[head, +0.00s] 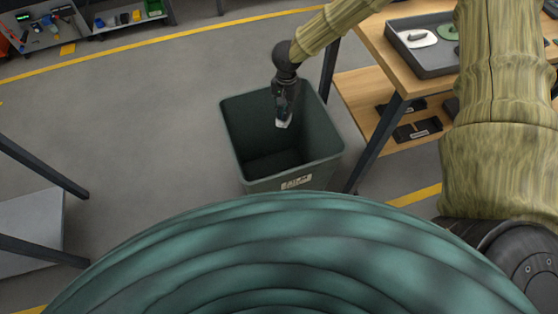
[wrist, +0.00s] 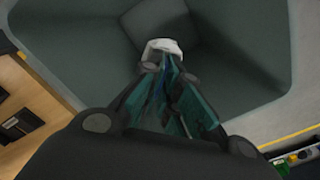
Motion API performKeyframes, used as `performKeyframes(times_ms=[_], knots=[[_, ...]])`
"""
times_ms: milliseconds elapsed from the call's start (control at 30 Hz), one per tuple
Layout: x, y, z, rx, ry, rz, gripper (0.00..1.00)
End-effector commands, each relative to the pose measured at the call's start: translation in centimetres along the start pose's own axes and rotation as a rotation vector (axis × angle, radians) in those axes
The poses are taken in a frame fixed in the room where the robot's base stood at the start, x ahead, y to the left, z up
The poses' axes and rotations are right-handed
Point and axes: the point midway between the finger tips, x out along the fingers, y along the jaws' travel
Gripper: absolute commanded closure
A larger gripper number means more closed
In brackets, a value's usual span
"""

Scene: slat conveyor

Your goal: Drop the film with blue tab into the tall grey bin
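The tall grey bin (head: 240,150) stands on the floor in the middle of the head view, open at the top, with a pale label on its front. It fills much of the wrist view (wrist: 75,45). My gripper (head: 284,117) points down over the bin's mouth. In the wrist view my gripper (wrist: 164,62) is shut on a small whitish piece, which looks like the film (wrist: 163,46), at its fingertips. The film also shows as a pale spot in the head view (head: 282,124). I cannot make out its blue tab clearly. The visible bin floor looks empty.
A wooden workbench (head: 376,45) with a dark tray (head: 436,70) holding a white and a green item stands right of the bin. Its lower shelf (head: 358,92) holds dark items. Open floor (head: 130,110) lies left of the bin.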

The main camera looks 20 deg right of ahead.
Motion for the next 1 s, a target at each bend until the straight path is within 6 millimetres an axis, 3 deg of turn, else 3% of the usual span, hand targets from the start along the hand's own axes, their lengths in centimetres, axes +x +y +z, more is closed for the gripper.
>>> performKeyframes(times_ms=[133, 300, 700, 1000], knots=[[-0.1, 0.0, 0.0, 0.000, 0.000, 0.000, 1.00], [-0.1, 0.0, 0.0, 0.000, 0.000, 0.000, 0.70], [-0.5, 0.0, 0.0, 0.000, 0.001, 0.000, 0.70], [-5.1, -0.1, -0.1, 0.000, 0.001, -0.003, 0.70]])
